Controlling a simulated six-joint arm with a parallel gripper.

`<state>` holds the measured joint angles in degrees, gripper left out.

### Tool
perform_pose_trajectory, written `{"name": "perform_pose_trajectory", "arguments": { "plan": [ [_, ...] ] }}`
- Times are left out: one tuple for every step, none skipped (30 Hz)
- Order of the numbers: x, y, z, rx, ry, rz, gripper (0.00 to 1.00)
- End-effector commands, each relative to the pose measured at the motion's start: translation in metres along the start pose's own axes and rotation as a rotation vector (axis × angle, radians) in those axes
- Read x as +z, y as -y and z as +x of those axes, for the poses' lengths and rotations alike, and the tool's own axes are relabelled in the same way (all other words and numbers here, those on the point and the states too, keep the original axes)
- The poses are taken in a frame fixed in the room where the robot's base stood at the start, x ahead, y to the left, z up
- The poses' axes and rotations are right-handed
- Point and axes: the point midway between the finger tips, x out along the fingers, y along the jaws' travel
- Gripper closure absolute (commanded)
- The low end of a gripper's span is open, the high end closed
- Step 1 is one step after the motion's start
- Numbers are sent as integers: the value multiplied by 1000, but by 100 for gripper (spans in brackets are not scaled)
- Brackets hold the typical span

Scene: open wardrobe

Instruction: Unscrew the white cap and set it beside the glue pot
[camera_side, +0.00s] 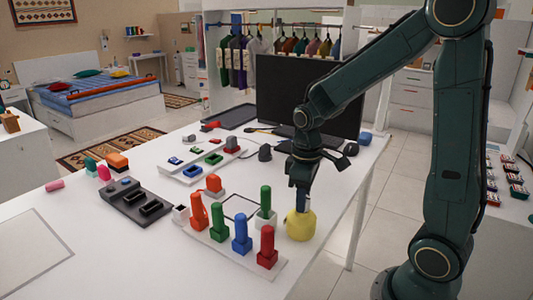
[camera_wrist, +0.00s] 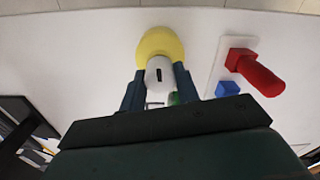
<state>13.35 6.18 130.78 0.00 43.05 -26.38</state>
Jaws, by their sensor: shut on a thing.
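The yellow glue pot (camera_side: 300,226) stands upright on the white table near its right edge. It also shows in the wrist view (camera_wrist: 160,42). The white cap (camera_wrist: 159,65) sits over the pot's top in the wrist view, with a dark slot mark on it. My gripper (camera_side: 303,205) points down over the pot. In the wrist view my gripper (camera_wrist: 159,72) has one finger on each side of the cap and is shut on it. In the side view the fingers hide the cap. I cannot tell whether the cap is still threaded on.
A white board (camera_side: 253,262) with orange, green, blue and red pegs stands just left of the pot. The red peg (camera_wrist: 258,76) is close by in the wrist view. A black monitor (camera_side: 300,92) stands behind.

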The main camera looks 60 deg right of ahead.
Motion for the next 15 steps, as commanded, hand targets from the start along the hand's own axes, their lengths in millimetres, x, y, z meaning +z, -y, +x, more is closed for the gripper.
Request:
{"name": "perform_pose_trajectory", "arguments": {
  "plan": [
    [0,0,0,0,0,-37,94],
    [0,0,0,0,0,-60,94],
    [0,0,0,0,0,-92,94],
    [0,0,0,0,0,-116,94],
    [0,0,0,0,0,-140,94],
    [0,0,0,0,0,-172,94],
    [0,0,0,0,0,-196,94],
    [0,0,0,0,0,-220,94],
    [0,0,0,0,0,-252,94],
    [0,0,0,0,0,-275,94],
    [0,0,0,0,0,-299,94],
    [0,0,0,0,0,-331,94],
    [0,0,0,0,0,-355,94],
    [0,0,0,0,0,-379,94],
    [0,0,0,0,0,-411,94]
  ]
}}
